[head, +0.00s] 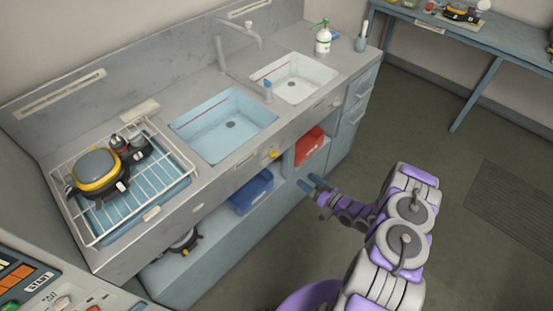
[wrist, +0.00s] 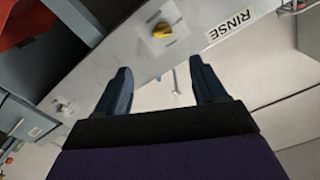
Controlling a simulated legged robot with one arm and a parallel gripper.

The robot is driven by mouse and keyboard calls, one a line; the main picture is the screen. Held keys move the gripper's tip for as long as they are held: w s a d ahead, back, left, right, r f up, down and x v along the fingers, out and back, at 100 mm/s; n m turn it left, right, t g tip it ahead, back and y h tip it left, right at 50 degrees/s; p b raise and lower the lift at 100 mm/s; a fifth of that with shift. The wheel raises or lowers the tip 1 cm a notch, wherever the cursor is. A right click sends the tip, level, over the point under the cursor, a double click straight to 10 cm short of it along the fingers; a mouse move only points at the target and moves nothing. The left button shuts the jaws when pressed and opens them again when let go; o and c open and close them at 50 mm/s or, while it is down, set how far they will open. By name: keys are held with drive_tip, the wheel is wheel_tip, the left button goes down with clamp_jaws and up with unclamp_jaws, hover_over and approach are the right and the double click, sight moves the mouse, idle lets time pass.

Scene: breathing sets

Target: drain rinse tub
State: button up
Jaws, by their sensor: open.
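In the head view, a blue tub (head: 225,124) and a white tub (head: 294,78) are set into the grey counter, each with a dark drain and a red line inside. I cannot tell whether they hold water. A yellow knob (head: 273,154) is on the counter's front panel, right of the blue tub's front edge. In the wrist view, the yellow knob (wrist: 161,30) has a RINSE label (wrist: 231,24) to its right. My gripper (head: 313,186) is open and empty, in front of the counter and apart from the knob. Its fingers (wrist: 163,84) show below the knob in the wrist view.
A tap (head: 237,35) stands behind the tubs. A wire rack (head: 125,185) with a mask stands at left. A red bin (head: 309,145) and blue bin (head: 250,191) are under the counter. Clear floor (head: 440,155) lies right; a blue table (head: 470,42) stands farther back.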

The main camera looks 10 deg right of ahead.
sight(273, 155)
drive_tip(key=b+x, duration=0.2)
drive_tip(key=x, duration=1.4)
drive_tip(key=shift+a, duration=0.5)
drive_tip(key=shift+w, duration=0.15)
drive_tip(key=shift+c, duration=0.2)
drive_tip(key=shift+d, duration=0.1)
drive_tip(key=c, duration=1)
drive_tip(key=shift+d+n+p, duration=0.15)
drive_tip(key=shift+n+p, duration=1.15)
drive_tip(key=shift+n, duration=1.3)
